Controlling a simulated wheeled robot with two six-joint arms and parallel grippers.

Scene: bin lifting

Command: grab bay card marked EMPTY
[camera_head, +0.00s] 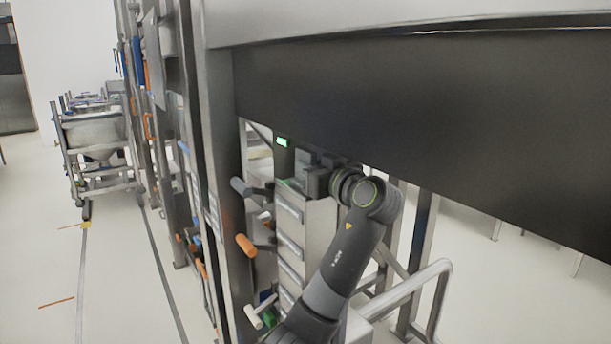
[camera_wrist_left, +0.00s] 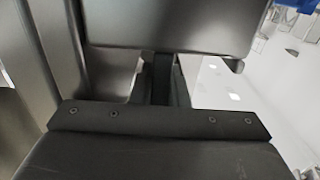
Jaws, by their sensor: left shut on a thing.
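My left arm rises from the bottom of the head view to my left gripper (camera_head: 308,180), at the top of a grey drawer cabinet (camera_head: 290,230). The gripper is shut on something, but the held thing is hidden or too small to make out. No bay card with readable EMPTY lettering shows in either view. In the left wrist view, dark gripper parts (camera_wrist_left: 160,88) sit close to grey metal surfaces. My right gripper is not in view.
A wide dark panel (camera_head: 430,120) hangs above and right of the gripper. A steel post (camera_head: 225,170) stands left of the cabinet, with orange and grey handles nearby. A bent metal rail (camera_head: 410,285) is at lower right. A small green light (camera_head: 282,142) glows above the cabinet.

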